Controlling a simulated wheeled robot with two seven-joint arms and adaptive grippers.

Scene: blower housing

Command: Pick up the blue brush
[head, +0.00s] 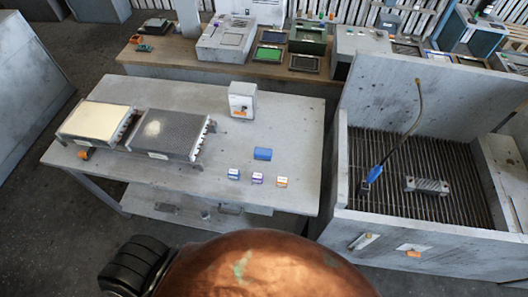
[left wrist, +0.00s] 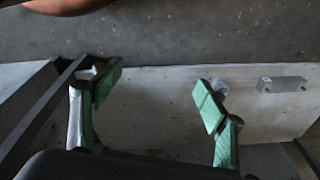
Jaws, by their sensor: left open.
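In the head view, a slim blue piece (head: 374,174) stands at the left of the slatted basin, with a thin yellowish hose rising from it. It may be the blue brush, but bristles are too small to make out. No blue thing shows in that view. My right gripper is in neither view.
The grey table (head: 290,115) carries two radiator-like units (head: 165,135) and a white-grey box (head: 242,100). The walled basin (head: 390,105) holds a ribbed metal block (head: 427,186). A grey bar (left wrist: 282,84) lies right of my left gripper. The table's right part is mostly clear.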

